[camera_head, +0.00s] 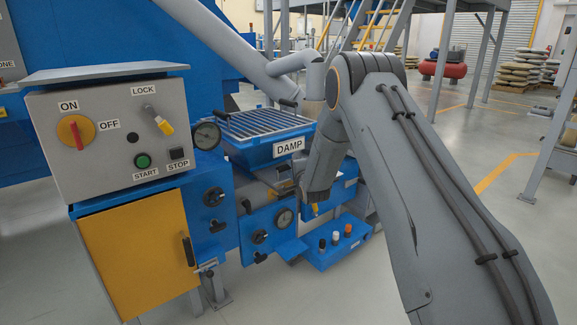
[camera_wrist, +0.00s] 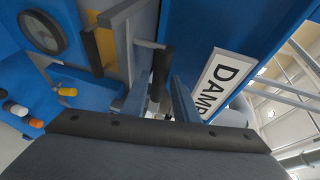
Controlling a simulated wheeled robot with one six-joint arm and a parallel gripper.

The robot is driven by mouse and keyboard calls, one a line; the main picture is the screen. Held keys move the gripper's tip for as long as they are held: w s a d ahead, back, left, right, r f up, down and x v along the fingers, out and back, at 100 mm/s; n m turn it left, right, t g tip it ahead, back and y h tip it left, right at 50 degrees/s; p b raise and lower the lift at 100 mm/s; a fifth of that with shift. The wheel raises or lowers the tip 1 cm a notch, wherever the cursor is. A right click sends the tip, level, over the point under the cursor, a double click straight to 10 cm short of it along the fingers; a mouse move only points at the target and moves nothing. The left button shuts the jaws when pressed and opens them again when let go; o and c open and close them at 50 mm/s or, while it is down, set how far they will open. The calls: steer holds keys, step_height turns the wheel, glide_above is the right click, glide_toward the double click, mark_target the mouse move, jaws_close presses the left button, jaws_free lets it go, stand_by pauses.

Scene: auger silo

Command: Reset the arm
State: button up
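My grey arm (camera_head: 440,190) reaches forward from the lower right and bends down at its elbow. Its wrist end (camera_head: 323,165) hangs beside the blue DAMP tray (camera_head: 265,148), low in front of the blue machine. My gripper (camera_wrist: 160,90) shows in the wrist view as two grey fingers standing apart. A black bar-shaped handle (camera_wrist: 161,72) appears between or just beyond them; I cannot tell whether they touch it. The fingers are mostly hidden in the head view. The DAMP label (camera_wrist: 222,82) is close on the right in the wrist view.
A control box (camera_head: 110,130) with knobs and a yellow door (camera_head: 138,255) stand at left. Gauges (camera_head: 207,136) and black handles line the blue machine. A low blue box with coloured knobs (camera_head: 335,250) is below my wrist. Open floor lies at right, beside grey posts.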

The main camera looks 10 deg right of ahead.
steer(key=shift+s+d, duration=0.1)
steer(key=shift+s, duration=0.4)
steer(key=shift+r, duration=0.1)
